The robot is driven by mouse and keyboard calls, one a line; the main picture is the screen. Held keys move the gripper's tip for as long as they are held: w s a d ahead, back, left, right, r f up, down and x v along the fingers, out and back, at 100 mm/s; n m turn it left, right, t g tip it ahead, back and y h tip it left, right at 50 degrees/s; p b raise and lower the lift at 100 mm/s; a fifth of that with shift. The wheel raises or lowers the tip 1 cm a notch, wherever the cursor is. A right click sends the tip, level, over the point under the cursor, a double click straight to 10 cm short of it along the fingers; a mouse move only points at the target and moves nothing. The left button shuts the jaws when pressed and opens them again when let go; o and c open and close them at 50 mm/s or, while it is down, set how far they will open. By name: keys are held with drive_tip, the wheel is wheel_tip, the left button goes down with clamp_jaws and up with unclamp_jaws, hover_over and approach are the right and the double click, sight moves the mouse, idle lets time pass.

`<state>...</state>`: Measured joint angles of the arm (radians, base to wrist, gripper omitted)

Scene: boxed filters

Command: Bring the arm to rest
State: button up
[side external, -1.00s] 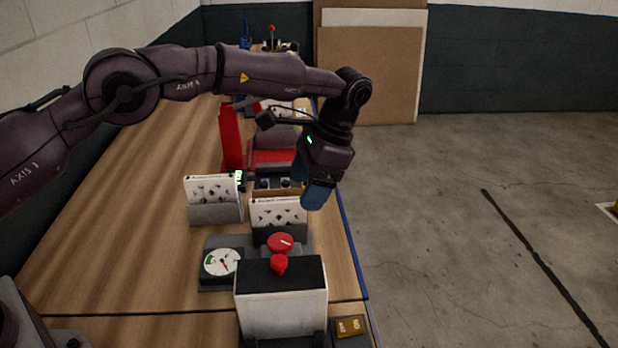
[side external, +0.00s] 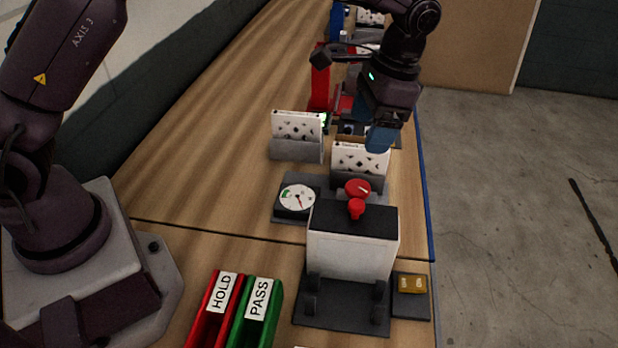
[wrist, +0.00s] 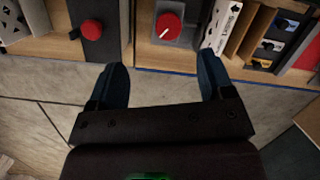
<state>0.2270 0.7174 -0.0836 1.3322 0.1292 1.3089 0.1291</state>
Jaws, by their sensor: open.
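My gripper (side external: 380,138) hangs above the right side of the bench in the side external view, close above the nearer white card holder (side external: 360,158). Its two blue fingers are spread wide in the wrist view (wrist: 162,72), with nothing between them. Below them the wrist view shows the bench's blue front edge (wrist: 185,74) and bare floor. My arm reaches along the bench from its base at the left.
A white box with a red knob (side external: 350,255), a dial gauge (side external: 297,198) and a red knob (side external: 357,188) stand on the bench. Red HOLD (side external: 219,300) and green PASS (side external: 258,305) bins are in front. A second card holder (side external: 296,150) stands left of my gripper. Open bench lies farther left.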

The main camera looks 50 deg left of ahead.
drive_tip(key=s+a+r+n+t, duration=0.2)
drive_tip(key=s+a+r+t, duration=0.2)
drive_tip(key=s, duration=0.8)
drive_tip(key=s+a+r+n+t+h, duration=0.1)
drive_tip(key=s+a+r+n+t, duration=0.2)
drive_tip(key=s+a+r, duration=0.4)
drive_tip(key=s+r, duration=0.2)
drive_tip(key=s, duration=0.4)
drive_tip(key=shift+a+r+t+h, duration=0.15)
drive_tip(key=shift+a+t+h, duration=0.15)
drive_tip(key=shift+t, duration=0.1)
